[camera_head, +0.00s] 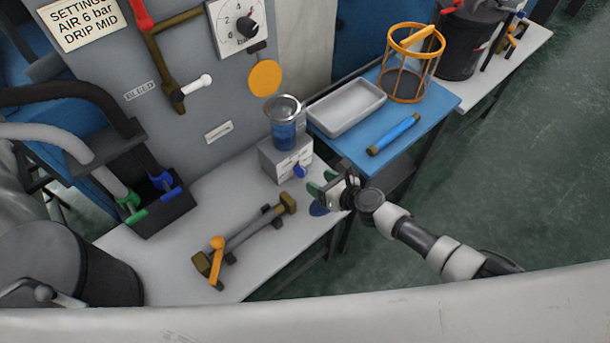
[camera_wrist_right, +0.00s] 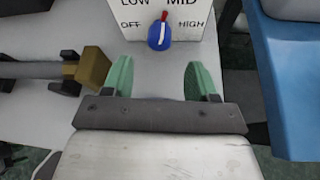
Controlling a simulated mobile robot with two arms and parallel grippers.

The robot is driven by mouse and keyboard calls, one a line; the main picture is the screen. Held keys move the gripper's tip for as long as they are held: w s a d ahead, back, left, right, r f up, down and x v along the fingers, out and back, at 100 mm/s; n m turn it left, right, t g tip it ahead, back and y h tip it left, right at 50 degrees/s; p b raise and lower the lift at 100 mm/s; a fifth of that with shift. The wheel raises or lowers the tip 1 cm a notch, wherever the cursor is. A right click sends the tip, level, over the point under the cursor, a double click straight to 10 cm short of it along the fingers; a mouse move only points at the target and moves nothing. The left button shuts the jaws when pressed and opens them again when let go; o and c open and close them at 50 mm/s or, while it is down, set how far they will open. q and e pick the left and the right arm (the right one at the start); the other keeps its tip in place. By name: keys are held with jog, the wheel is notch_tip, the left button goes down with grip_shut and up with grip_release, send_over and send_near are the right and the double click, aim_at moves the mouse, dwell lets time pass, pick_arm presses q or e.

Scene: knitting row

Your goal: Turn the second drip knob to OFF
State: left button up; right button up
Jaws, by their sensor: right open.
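The drip knob (camera_head: 299,171) is blue and sits on the front of a small grey box (camera_head: 270,160) under a jar of blue liquid (camera_head: 285,134). In the right wrist view the knob (camera_wrist_right: 159,38) shows larger, with a red pointer aimed up and slightly right, towards MID. OFF is printed at its left, HIGH at its right, LOW at upper left. My right gripper (camera_head: 322,184) is open and empty, its green fingers just in front of the knob and apart from it. The wrist view shows the knob centred beyond the fingers (camera_wrist_right: 158,72). My left gripper is not in view.
A bar with an orange lever (camera_head: 217,262) lies on the white bench left of my gripper. A blue table (camera_head: 358,152) with a grey tray (camera_head: 346,107), blue tool (camera_head: 395,134) and orange basket (camera_head: 412,60) stands to the right. A gauge panel (camera_head: 190,95) rises behind.

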aim_at(304, 174)
jog(key=b+x, duration=0.2)
jog(key=x, duration=0.4)
jog(key=shift+w+a+f, duration=0.2)
jog(key=shift+a, duration=0.05)
jog(key=c, duration=0.9)
